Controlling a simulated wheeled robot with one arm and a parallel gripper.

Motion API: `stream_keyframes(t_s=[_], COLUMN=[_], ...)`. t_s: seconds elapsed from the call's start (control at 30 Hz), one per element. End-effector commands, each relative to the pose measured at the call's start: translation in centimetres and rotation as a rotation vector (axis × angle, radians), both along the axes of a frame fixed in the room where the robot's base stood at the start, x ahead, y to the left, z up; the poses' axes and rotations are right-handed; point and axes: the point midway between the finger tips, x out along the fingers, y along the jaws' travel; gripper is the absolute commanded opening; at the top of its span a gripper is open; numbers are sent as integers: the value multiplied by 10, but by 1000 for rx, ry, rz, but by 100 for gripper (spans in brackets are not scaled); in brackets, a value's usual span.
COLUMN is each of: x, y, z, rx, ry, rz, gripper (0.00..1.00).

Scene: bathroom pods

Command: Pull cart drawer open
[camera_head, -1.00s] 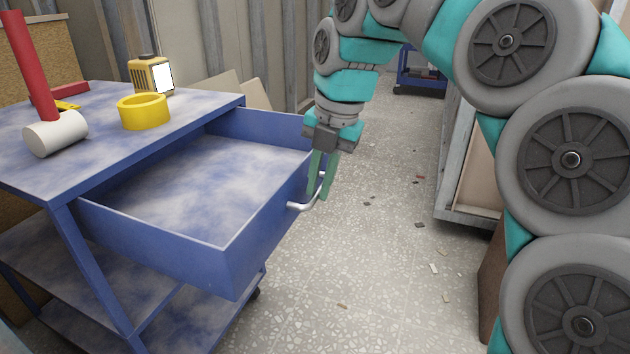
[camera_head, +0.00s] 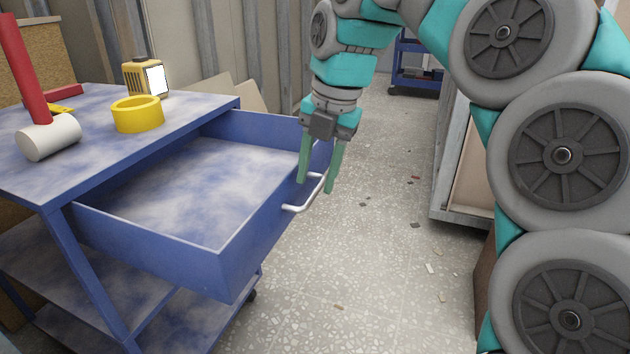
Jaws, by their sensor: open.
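The blue cart (camera_head: 90,158) stands at the left, and its blue drawer (camera_head: 225,262) is pulled far out to the right, empty inside. A pale metal bar handle (camera_head: 300,207) sits on the drawer's front. My gripper (camera_head: 317,188) points down at the handle's far end with its two green fingers spread apart. One finger is on the drawer side of the handle and the other on the outer side. I cannot tell whether either finger touches it.
On the cart top are a mallet (camera_head: 48,138) with a red handle, a yellow tape roll (camera_head: 138,114) and a yellow work lamp (camera_head: 147,78). A grey-framed cabinet (camera_head: 455,160) stands further right.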

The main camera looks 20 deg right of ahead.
Motion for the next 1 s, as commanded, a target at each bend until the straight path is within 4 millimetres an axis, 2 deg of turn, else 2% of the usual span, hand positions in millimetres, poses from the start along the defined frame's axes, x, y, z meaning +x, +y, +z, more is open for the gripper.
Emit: stream_keyframes(t_s=[0.2,0.4,1.0], x=[-2,-6,-9], y=[-4,-8,-7], z=[30,51,52], rx=[0,0,-1], ry=[-5,-4,7], rz=[-1,-1,-27], gripper=[45,45,45])
